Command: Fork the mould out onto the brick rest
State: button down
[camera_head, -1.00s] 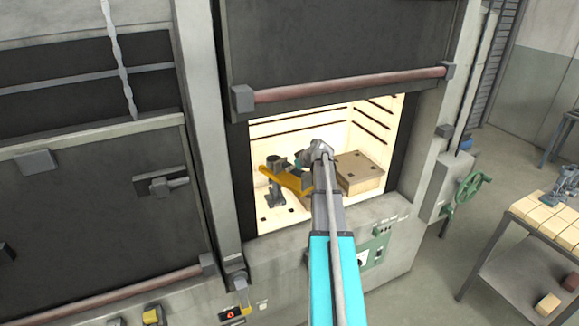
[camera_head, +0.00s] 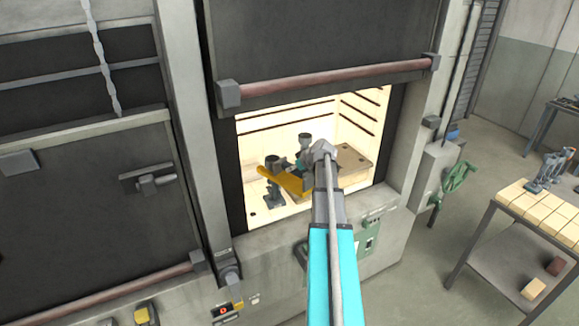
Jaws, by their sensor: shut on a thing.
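The furnace chamber (camera_head: 345,118) is open and brightly lit. My gripper (camera_head: 308,178) is inside it, mostly hidden by my own arm and wrist. A yellow bar, which looks like the fork (camera_head: 291,181), runs left from the gripper. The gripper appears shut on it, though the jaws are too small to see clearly. Dark grey cup-topped pieces stand by the gripper, one at the left (camera_head: 273,163) and one behind it (camera_head: 305,141). I cannot tell which is the mould. The brick rest (camera_head: 530,212) is a row of pale bricks on the bench at the right.
A tan slab (camera_head: 357,160) lies in the chamber right of my wrist. The raised door's red-brown bar (camera_head: 340,77) hangs above the opening. A green handwheel (camera_head: 458,177) sticks out at right. A grey-blue piece (camera_head: 543,173) stands on the bricks. Floor is clear before the bench.

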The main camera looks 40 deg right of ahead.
jog(key=s+d, duration=0.2)
jog(key=s, duration=1.9)
jog(key=s+d, duration=0.3)
jog(key=s, duration=1.9)
jog(key=shift+s, duration=0.15)
dwell(2.6)
dwell(0.9)
